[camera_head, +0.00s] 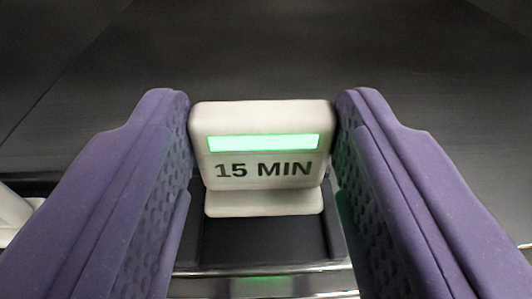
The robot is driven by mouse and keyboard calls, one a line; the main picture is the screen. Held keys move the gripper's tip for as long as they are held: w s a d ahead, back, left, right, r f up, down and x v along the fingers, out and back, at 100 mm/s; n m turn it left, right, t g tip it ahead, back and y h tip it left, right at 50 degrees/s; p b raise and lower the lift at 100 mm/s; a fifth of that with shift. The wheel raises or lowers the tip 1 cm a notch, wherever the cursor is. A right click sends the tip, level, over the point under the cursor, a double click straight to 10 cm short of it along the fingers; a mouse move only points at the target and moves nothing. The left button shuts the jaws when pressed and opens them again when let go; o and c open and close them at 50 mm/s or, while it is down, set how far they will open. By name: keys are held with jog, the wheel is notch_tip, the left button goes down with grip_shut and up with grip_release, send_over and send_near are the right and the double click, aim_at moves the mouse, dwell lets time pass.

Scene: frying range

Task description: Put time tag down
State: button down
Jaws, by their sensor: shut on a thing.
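The time tag (265,183) is a small white block on a wider foot, with a lit green bar and the words "15 MIN" on its face. It stands upright in the middle of the camera view. My gripper (263,150) is shut on it, with one purple textured finger at its left side and one at its right. A dark recessed strip (263,240) shows below and behind the foot. I cannot tell whether the foot touches it.
A shiny metal edge (262,284) with a green reflection runs along the bottom. A white object (14,212) shows partly at the left edge. The dark surface (262,50) beyond the tag is clear.

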aim_at(264, 191)
notch_tip(264, 191, down, 3)
jog(key=shift+p, duration=0.3)
jog(key=shift+s, duration=0.1)
jog(key=shift+f+b, duration=0.1)
jog(key=shift+b, duration=0.2)
jog(key=shift+c, duration=2.4)
grip_release()
